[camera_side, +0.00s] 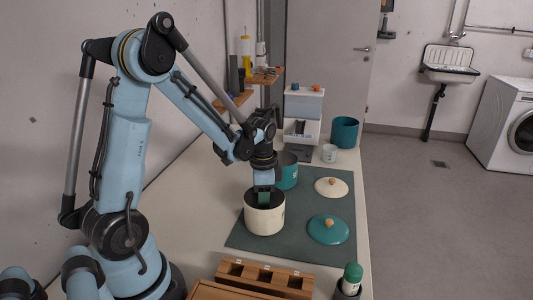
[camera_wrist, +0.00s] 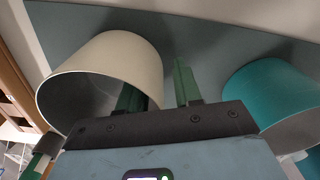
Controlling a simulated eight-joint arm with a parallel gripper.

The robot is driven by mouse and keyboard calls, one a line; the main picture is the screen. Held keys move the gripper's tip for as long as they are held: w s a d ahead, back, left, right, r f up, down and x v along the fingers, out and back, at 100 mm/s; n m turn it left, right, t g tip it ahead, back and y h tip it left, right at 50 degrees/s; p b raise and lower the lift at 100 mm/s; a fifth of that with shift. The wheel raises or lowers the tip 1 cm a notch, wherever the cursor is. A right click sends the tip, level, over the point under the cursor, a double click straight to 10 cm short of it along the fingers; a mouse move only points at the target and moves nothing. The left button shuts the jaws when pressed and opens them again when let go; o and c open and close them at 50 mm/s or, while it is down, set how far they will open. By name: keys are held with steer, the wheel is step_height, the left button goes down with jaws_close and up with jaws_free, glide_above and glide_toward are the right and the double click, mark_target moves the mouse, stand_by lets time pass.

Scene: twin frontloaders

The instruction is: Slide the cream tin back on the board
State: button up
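The cream tin (camera_side: 264,222) stands upright and open-topped on the dark grey-green board (camera_side: 288,247), near the board's left side. In the wrist view the cream tin (camera_wrist: 120,55) is at the left, its mouth towards the camera. My gripper (camera_side: 264,199) points down at the tin's rim. In the wrist view my gripper (camera_wrist: 156,75) has its two green fingers apart, one in the tin's mouth and one outside its right wall. A gap shows between the outer finger and the wall; contact of the inner finger is hidden.
A teal tin (camera_side: 288,176) stands behind the cream tin and shows at the right in the wrist view (camera_wrist: 272,95). A cream lid (camera_side: 331,187) and a teal lid (camera_side: 328,230) lie on the board's right. A wooden rack (camera_side: 265,276) and a green-capped bottle (camera_side: 351,280) stand in front.

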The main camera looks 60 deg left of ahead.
jaws_close()
steer(key=shift+a, duration=0.1)
steer(key=shift+s+a, duration=5.95)
steer(key=shift+s, duration=0.1)
steer(key=shift+o, duration=0.4)
jaws_free()
step_height(320, 180, up, 12)
